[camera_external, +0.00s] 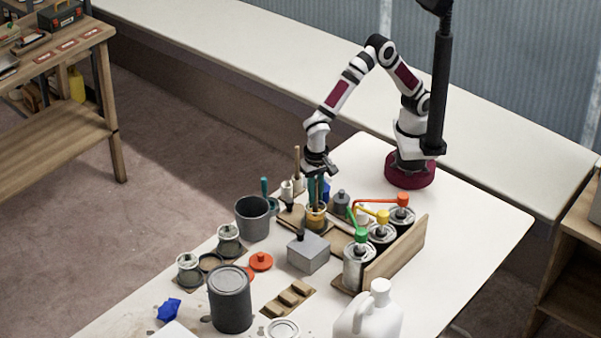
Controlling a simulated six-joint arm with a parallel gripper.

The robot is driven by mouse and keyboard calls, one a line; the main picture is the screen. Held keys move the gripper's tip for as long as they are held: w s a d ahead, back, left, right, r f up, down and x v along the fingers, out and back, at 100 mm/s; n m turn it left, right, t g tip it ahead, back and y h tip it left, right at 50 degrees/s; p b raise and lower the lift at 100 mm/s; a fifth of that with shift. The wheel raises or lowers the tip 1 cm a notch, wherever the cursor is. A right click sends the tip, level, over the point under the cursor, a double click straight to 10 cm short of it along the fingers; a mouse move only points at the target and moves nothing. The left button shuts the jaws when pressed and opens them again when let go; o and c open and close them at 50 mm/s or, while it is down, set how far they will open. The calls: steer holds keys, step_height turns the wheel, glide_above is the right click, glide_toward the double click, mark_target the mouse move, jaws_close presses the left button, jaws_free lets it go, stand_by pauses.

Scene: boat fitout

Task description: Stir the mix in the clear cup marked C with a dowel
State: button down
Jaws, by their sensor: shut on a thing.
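My gripper (319,173) is at the far middle of the table, pointing down above a small amber-brown pot (316,221). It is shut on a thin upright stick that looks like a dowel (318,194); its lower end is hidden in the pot. Teal handles stand close beside it. Two small clear cups, one (228,246) nearer the grey bucket and one (188,275) farther left, stand on the left side of the table. Their letters are too small to read, so I cannot tell which is C.
A grey bucket (253,219), a dark grey can (230,305) and a grey block (307,255) stand around the middle. Cans with green, yellow and red pumps (381,234) line a wooden board at right. A white jug (368,317) is in front.

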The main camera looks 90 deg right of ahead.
steer(key=shift+r, duration=3.95)
steer(key=shift+r, duration=2)
